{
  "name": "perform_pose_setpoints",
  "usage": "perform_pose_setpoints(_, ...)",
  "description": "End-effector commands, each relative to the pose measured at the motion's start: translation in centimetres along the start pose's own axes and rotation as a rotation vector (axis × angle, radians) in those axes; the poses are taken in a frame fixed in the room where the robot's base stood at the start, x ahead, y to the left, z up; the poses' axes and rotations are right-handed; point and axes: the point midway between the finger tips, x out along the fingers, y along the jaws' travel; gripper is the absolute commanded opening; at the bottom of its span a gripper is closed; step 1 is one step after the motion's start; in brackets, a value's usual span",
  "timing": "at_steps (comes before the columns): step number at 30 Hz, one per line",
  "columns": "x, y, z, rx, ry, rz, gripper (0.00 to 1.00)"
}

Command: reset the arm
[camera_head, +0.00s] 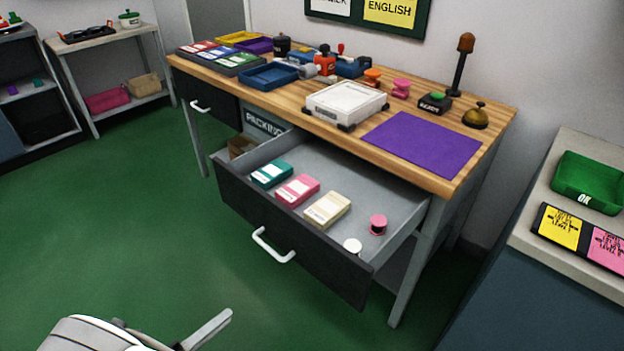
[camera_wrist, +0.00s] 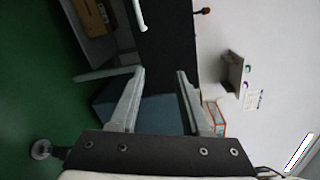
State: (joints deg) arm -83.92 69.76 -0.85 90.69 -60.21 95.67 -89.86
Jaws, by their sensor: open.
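My gripper (camera_wrist: 156,88) is open in the wrist view, its two grey fingers spread with nothing between them. In the head view, part of my white arm and one grey finger show at the bottom left, over the green floor and apart from the workbench. The rest of my arm is out of the picture. The wrist view looks sideways at dark furniture with a white handle, a pale wall and the green floor.
A wooden workbench (camera_head: 410,168) has its drawer (camera_head: 300,245) pulled out into the room, holding several small boxes and spools. A grey counter (camera_head: 535,240) with a green tray (camera_head: 588,182) stands at right. Green floor (camera_head: 110,220) is clear at left.

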Motion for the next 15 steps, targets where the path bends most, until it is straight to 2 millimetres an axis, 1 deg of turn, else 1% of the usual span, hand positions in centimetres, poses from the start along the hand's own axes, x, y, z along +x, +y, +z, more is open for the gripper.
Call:
perform_pose_setpoints(1,1.6,-1.6,0.6,0.067,0.073,0.022,0.47)
perform_pose_setpoints(4,4.2,-4.4,0.9,0.208,0.211,0.056,0.47)
perform_pose_setpoints(7,6.8,-7.1,0.8,0.355,0.350,0.079,0.47)
perform_pose_setpoints(11,9.9,-10.6,0.2,0.553,0.526,0.092,0.47)
perform_pose_setpoints(15,12.9,-14.3,-1.1,0.776,0.714,0.085,0.47)
